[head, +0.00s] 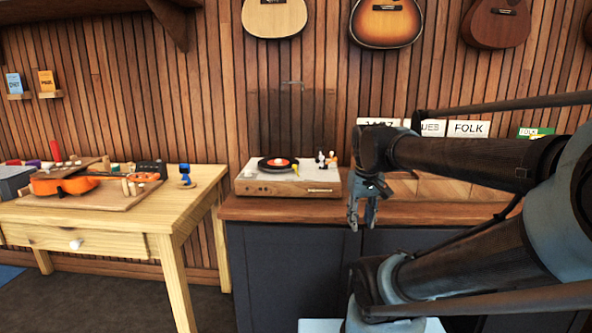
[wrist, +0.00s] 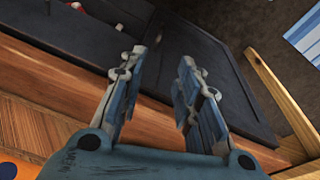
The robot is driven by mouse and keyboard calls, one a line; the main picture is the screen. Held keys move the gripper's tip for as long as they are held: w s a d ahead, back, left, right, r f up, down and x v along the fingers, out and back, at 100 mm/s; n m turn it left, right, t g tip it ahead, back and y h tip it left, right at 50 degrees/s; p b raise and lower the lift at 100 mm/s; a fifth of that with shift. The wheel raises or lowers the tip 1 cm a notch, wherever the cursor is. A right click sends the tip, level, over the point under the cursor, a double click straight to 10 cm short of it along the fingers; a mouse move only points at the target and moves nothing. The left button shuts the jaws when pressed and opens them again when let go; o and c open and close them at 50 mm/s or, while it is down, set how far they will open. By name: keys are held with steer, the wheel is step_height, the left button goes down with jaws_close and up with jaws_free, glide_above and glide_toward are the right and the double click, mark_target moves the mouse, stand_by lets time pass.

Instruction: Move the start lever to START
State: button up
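A pale turntable (head: 258,186) with a black record and orange label (head: 277,163) sits on the wooden countertop. A small yellow part (head: 295,168) stands beside the record, and small white, red and dark parts (head: 326,160) stand at its back right corner. A thin brass-coloured piece (head: 319,190) is on its front right. I cannot tell which part is the start lever, and no START label is readable. My gripper (head: 363,218) hangs to the right of the turntable, apart from it, pointing down by the counter's front edge. The wrist view shows its fingers (wrist: 161,65) spread and empty.
The dark cabinet (head: 290,270) carries the countertop. A light wooden table (head: 95,247) at left holds an orange ukulele (head: 65,185) and a blue item (head: 185,175). Record bins with JAZZ and FOLK (head: 468,129) cards stand behind my arm. Guitars hang on the wall above.

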steer(key=w+a+r+n+h, duration=0.1)
steer(key=w+a+r+n, duration=0.8)
steer(key=w+a+r, duration=1.35)
steer(key=x, duration=0.5)
steer(key=d+x, duration=0.1)
steer(key=x, duration=1)
steer(key=shift+w+d, duration=0.1)
steer(key=shift+d, duration=0.05)
